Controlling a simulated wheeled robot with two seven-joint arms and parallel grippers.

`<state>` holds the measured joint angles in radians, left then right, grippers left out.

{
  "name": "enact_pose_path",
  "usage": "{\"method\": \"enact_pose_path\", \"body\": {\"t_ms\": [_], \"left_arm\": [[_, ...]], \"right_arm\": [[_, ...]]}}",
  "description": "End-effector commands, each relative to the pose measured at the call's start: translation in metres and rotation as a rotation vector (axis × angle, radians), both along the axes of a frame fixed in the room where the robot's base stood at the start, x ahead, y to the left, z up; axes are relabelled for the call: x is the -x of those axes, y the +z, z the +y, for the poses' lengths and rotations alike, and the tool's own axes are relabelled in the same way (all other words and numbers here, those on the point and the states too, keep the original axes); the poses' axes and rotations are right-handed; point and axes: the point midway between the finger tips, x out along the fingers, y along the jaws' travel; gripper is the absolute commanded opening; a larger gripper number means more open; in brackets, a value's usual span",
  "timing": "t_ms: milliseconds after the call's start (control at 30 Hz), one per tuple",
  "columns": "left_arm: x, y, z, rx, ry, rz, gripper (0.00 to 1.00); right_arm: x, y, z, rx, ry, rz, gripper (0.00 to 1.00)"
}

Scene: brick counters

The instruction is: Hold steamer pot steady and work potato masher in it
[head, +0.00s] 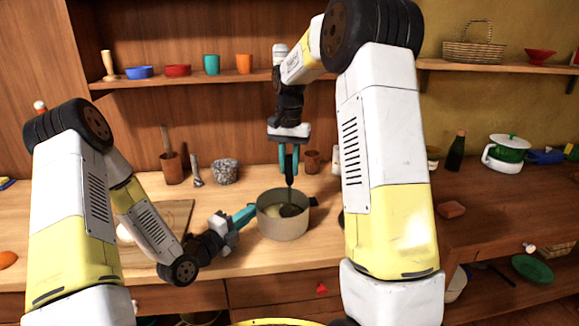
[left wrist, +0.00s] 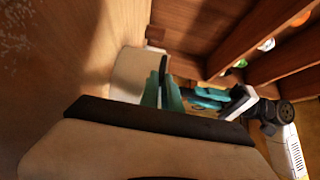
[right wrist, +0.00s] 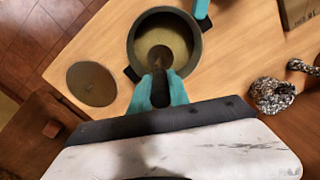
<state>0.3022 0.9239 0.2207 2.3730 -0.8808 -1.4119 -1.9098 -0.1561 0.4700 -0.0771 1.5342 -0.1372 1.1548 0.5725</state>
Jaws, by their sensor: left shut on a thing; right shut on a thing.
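The steamer pot (head: 283,225) is a grey round pot on the wooden counter, upright, with something yellowish inside. It also shows from above in the right wrist view (right wrist: 136,46). My left gripper (head: 246,214) is low at the pot's left side, shut on its side handle, which the fingers hide. My right gripper (head: 289,163) points down above the pot, shut on the dark handle of the potato masher (right wrist: 160,88). The masher's head (head: 291,210) is down inside the pot; whether it touches the bottom I cannot tell.
A round lid (right wrist: 91,84) lies on the counter beside the pot. A stone mortar (head: 225,171), a wooden cup with a stick (head: 173,168) and a small brown cup (head: 312,161) stand behind. A cutting board (head: 178,214) lies to the left. The shelf above holds cups and bowls.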

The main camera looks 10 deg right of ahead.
Motion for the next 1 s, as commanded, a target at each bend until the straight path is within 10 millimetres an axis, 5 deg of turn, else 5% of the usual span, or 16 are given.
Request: {"method": "enact_pose_path", "body": {"t_ms": [567,1000], "left_arm": [[0.000,-0.001,0.000,-0.002,0.000,0.004,0.00],[0.000,-0.001,0.000,-0.002,0.000,0.004,0.00]], "right_arm": [[0.000,-0.021,0.000,0.000,0.000,0.000,0.00],[0.000,-0.002,0.000,0.000,0.000,-0.002,0.00]]}}
